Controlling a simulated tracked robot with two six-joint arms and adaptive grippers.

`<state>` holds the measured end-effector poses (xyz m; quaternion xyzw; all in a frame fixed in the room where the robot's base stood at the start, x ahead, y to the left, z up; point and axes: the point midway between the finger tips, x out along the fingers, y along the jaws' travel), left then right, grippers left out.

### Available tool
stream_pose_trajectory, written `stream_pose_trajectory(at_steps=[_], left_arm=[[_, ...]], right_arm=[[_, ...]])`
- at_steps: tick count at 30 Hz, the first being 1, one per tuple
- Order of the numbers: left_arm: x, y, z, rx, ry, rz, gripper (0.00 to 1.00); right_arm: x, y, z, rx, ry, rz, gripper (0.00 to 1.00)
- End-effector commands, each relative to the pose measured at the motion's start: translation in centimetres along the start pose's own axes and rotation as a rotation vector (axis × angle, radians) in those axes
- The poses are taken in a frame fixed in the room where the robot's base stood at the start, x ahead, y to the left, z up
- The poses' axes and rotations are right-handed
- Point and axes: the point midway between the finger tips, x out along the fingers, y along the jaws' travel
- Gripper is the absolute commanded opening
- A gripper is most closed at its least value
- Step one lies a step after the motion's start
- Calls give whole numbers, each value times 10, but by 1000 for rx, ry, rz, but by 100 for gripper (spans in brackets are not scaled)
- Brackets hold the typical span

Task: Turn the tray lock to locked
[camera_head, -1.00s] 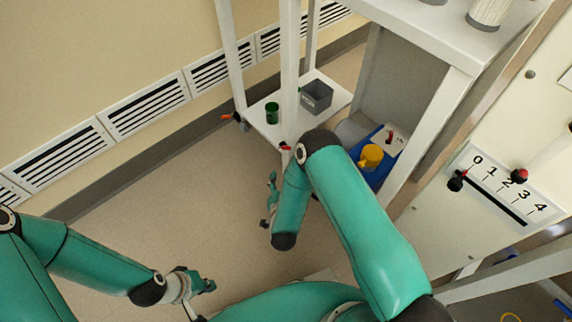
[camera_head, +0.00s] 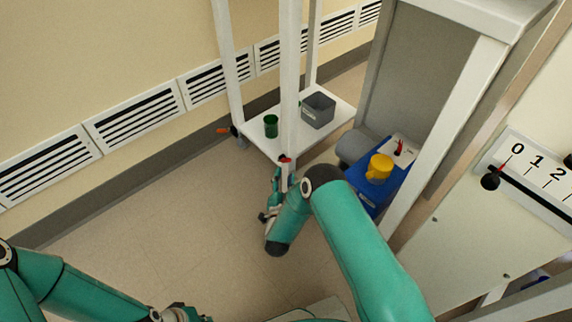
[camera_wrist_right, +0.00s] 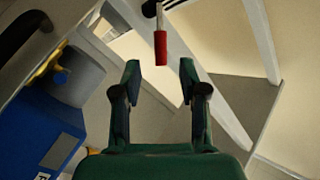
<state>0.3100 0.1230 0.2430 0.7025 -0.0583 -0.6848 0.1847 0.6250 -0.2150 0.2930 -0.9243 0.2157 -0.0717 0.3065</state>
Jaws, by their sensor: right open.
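A small red handle (camera_head: 285,159) sits at the front post of the low white shelf. In the right wrist view a red handle (camera_wrist_right: 160,47) hangs from a dark pivot, just beyond the fingertips and apart from them. A second small red lever (camera_head: 399,147) stands on a white plate by the blue box. No lock markings are readable, so I cannot tell which is the tray lock. My right gripper (camera_head: 270,198) is open and empty below the shelf post; its spread fingers show in the wrist view (camera_wrist_right: 160,75). My left gripper (camera_head: 184,315) is cut off at the bottom edge.
The white shelf (camera_head: 262,140) holds a green cup (camera_head: 271,126) and a grey bin (camera_head: 318,109). A numbered scale (camera_head: 543,172) is at right. Floor at left is clear.

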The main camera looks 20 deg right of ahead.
Motion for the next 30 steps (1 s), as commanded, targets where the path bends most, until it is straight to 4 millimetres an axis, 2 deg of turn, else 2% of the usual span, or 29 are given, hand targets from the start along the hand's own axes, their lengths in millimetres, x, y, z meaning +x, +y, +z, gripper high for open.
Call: stream_pose_trajectory(at_steps=[3,10,15,23,24,26,30], left_arm=[[13,-5,0,0,0,0,0],[25,-9,0,0,0,0,0],[27,-10,0,0,0,0,0],[27,-10,0,0,0,0,0],[27,-10,0,0,0,0,0],[27,-10,0,0,0,0,0],[27,-10,0,0,0,0,0]], right_arm=[[26,3,2,1,6,1,42],[60,1,2,1,2,-1,42],[71,0,1,0,0,0,42],[72,0,0,-1,-2,0,42],[72,0,0,-1,-2,-1,41],[72,0,1,-1,-2,-1,31],[72,-1,1,0,-2,-1,8]])
